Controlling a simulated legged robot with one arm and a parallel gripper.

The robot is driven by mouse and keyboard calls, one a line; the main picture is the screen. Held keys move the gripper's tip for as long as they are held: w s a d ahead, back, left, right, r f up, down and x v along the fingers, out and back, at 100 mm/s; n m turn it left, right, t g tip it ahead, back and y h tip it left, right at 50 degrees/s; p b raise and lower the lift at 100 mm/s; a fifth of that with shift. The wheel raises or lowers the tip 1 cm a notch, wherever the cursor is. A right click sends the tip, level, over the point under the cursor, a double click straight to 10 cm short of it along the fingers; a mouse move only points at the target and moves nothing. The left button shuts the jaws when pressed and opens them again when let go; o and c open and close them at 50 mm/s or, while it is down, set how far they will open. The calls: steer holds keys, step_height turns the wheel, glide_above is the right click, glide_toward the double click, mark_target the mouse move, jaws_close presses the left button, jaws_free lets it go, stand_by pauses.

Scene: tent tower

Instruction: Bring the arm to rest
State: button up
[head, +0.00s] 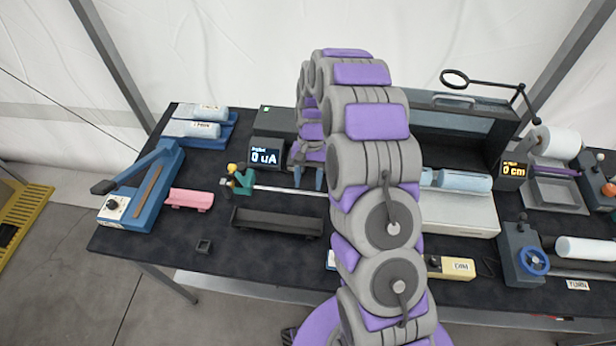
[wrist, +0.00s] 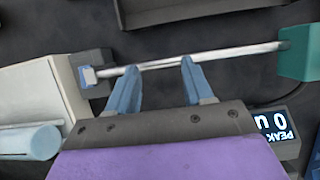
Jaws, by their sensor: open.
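My gripper (head: 308,176) is at the end of my grey and purple arm, which arches over the middle of the dark table (head: 225,270). In the wrist view my gripper (wrist: 159,82) is open, with its two blue fingers apart. A thin pale rod (wrist: 215,54) runs across just beyond the fingertips; I cannot tell whether they touch it. The rod (head: 290,191) spans from a teal block (wrist: 299,52) to a grey block with a pale blue tip (wrist: 89,76). My arm hides part of the table's middle in the head view.
A display reading "0 uA" (head: 267,155) stands left of my gripper. A black trough (head: 277,222) and pink holder (head: 190,199) lie nearby. A blue lever device (head: 148,190) is at left. Right are a cream box (head: 460,213), a magnifier stand (head: 486,84) and a blue-wheeled device (head: 529,260).

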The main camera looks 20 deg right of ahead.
steer(key=s+a+r+n+t+b, duration=0.1)
steer(key=s+a+r+n+b, duration=0.15)
steer(key=s+r, duration=1.2)
steer(key=s+d+r+n+h, duration=0.1)
steer(key=s, duration=0.8)
steer(key=s+d+r+n+t+b, duration=0.1)
steer(key=s+r, duration=0.1)
steer(key=s, duration=0.8)
steer(key=shift+d+r+h, duration=0.15)
steer(key=shift+d+h, duration=0.1)
steer(key=shift+h, duration=0.15)
